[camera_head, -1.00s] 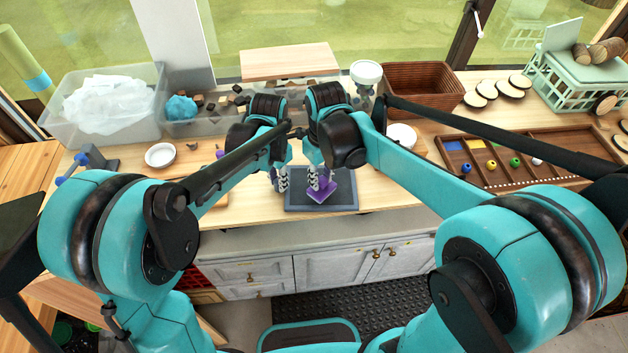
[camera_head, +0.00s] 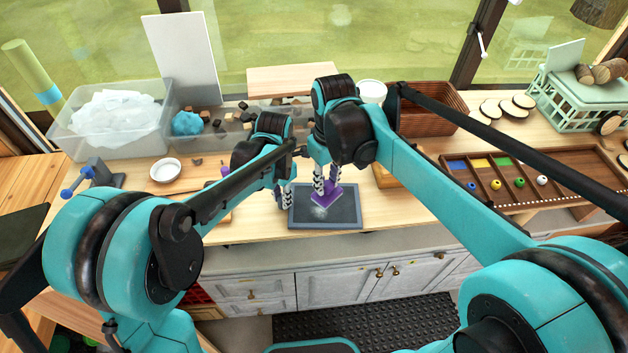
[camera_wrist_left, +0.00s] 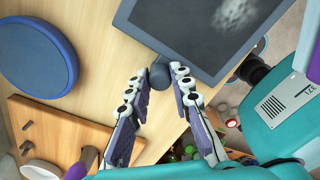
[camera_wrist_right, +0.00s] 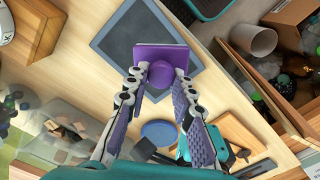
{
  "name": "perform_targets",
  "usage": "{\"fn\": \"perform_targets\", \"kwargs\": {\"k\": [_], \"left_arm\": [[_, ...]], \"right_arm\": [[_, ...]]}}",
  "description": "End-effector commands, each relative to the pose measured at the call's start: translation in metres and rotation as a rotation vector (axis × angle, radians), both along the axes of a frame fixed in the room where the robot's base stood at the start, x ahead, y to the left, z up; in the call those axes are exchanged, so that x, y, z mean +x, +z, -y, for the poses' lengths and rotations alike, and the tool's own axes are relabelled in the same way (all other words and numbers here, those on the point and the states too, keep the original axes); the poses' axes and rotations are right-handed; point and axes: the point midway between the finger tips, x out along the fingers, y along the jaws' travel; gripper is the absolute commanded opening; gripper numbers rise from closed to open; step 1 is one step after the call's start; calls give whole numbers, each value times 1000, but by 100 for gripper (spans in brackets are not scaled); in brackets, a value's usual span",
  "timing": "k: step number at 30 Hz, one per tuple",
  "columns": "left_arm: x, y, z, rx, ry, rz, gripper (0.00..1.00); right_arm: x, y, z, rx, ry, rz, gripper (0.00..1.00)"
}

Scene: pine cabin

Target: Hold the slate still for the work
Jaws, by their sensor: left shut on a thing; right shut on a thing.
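The slate (camera_head: 345,220) is a dark board with a grey frame, flat near the table's front edge. A pale chalk smudge (camera_head: 320,212) marks it. My left gripper (camera_head: 285,192) is at its left edge; in the left wrist view (camera_wrist_left: 160,76) the fingers are shut on a dark round knob (camera_wrist_left: 159,78) at the slate's rim (camera_wrist_left: 190,70). My right gripper (camera_head: 327,186) is shut on the round knob of a purple eraser (camera_head: 326,198), over the slate's far half. The eraser shows in the right wrist view (camera_wrist_right: 150,58); whether it touches the slate is unclear.
A blue disc (camera_wrist_left: 35,45) lies beside the slate near a wooden board (camera_wrist_left: 65,135). A white bowl (camera_head: 166,170), clear bins (camera_head: 115,140), a brown basket (camera_head: 432,115) and a compartmented tray with coloured balls (camera_head: 530,175) stand around. Bare tabletop (camera_head: 425,205) lies right of the slate.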

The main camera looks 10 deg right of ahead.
Motion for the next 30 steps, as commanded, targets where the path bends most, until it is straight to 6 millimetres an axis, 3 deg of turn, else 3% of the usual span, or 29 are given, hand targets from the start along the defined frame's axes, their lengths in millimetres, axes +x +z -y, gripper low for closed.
{"fn": "perform_targets", "kwargs": {"k": [14,30], "left_arm": [[0,0,0,1,0,1,0],[0,0,0,0,0,0,0]], "right_arm": [[0,-5,0,-1,0,2,0],[0,-50,0,-1,0,2,0]]}}
